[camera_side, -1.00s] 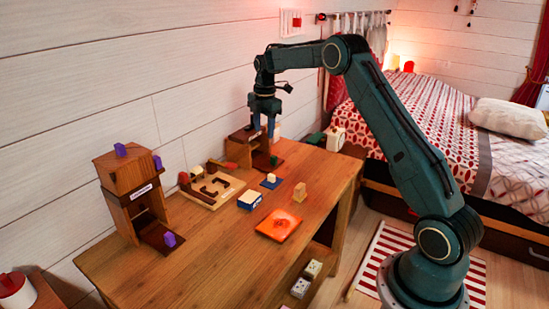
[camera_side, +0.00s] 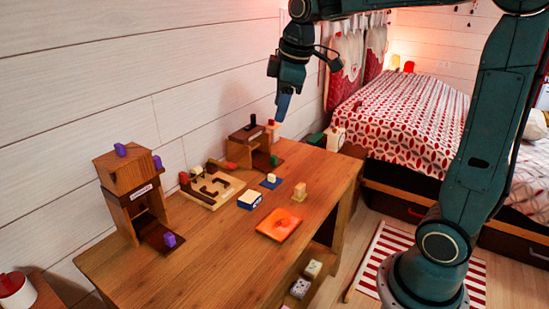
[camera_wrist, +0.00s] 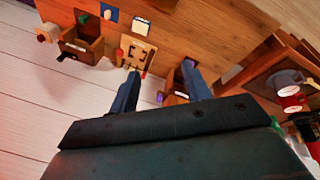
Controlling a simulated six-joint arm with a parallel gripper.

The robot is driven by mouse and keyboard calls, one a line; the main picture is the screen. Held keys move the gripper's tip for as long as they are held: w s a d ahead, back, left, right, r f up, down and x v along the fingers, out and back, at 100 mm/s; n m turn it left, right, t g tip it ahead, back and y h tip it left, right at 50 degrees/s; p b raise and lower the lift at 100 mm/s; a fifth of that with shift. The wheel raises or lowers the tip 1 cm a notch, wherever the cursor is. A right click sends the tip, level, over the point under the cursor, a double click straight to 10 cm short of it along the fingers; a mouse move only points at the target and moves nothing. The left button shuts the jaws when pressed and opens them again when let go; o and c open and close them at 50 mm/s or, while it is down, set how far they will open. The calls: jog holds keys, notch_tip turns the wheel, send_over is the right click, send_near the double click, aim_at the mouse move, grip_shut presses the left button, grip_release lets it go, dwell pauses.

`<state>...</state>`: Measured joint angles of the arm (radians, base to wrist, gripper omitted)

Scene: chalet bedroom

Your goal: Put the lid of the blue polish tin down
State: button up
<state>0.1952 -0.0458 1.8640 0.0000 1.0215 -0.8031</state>
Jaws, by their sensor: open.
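My gripper (camera_side: 283,107) is raised in the air above the far end of the wooden desk. Its two blue-grey fingers are spread apart with nothing between them in the wrist view (camera_wrist: 161,82). I cannot make out a blue polish tin or its lid in either view. The small blue things I see are a blue and white box (camera_side: 250,199) and a flat blue square (camera_side: 270,184) with a cream block on it, both on the desk. In the wrist view, the blue square (camera_wrist: 109,12) and the box (camera_wrist: 140,26) lie beyond the fingers.
A small wooden cabinet (camera_side: 241,146) stands by the wall. A taller one (camera_side: 124,180) with purple blocks stands at left. The desk's front left is clear.

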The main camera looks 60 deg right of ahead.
jog(key=s+a+f+m+t, duration=0.1)
jog(key=s+a+f+m, duration=0.1)
jog(key=s, duration=0.8)
jog(key=s+a+f+m+t, duration=0.1)
jog(key=s+a+f+m, duration=0.1)
jog(key=s+a+m, duration=0.3)
jog(key=s, duration=0.4)
jog(key=shift+s+a+f+y, duration=0.2)
jog(key=shift+s+y, duration=0.1)
jog(key=shift+s, duration=0.05)
